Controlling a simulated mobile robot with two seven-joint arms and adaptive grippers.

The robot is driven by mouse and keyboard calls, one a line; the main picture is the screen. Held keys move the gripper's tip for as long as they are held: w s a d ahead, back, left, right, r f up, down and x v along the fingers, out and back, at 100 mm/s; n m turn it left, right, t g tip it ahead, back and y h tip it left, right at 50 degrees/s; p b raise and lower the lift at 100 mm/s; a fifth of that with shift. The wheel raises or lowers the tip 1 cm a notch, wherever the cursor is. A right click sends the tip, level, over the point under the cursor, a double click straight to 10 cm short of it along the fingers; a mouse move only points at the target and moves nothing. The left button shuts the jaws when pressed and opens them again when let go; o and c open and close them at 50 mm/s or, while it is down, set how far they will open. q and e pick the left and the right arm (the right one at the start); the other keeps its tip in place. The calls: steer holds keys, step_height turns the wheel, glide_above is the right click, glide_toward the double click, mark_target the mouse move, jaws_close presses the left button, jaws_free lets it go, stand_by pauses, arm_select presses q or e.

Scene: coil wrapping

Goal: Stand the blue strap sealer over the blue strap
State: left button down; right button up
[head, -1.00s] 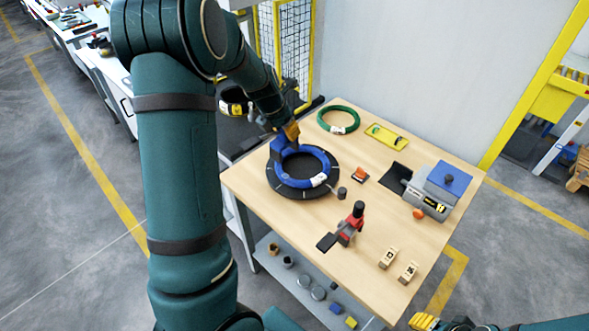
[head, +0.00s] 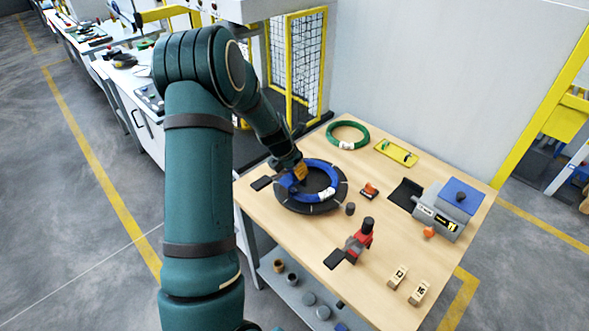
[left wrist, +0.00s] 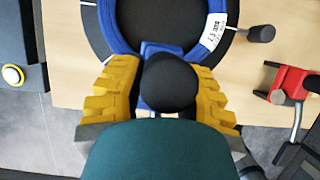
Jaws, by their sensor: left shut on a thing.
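The blue strap sealer (head: 287,183) is at the left part of the blue coil (head: 326,167), which lies on a round black turntable (head: 313,208). My left gripper (head: 300,172) is shut on the sealer. In the left wrist view the yellow fingers (left wrist: 168,95) close on both sides of its round black knob (left wrist: 169,82), and blue sealer body (left wrist: 160,47) shows beyond the knob, beside the coil (left wrist: 122,35). I cannot make out a separate blue strap, nor whether the sealer touches the coil. My right gripper is out of view.
A red sealer (head: 362,240) with a black plate stands in front. A green coil (head: 347,135), a yellow tool (head: 396,152) and a grey-blue machine (head: 440,212) are on the table. Two wooden blocks (head: 398,277) stand near the front.

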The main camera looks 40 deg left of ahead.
arm_select(q)
steer(key=shift+f+b, duration=0.3)
steer(key=shift+f, duration=0.2)
steer(key=c, duration=0.7)
jaws_free()
steer(key=shift+c, duration=0.2)
steer(key=shift+r, duration=0.15)
steer(key=p+v, duration=0.3)
steer(key=v, duration=0.9)
steer(key=shift+r, duration=0.45)
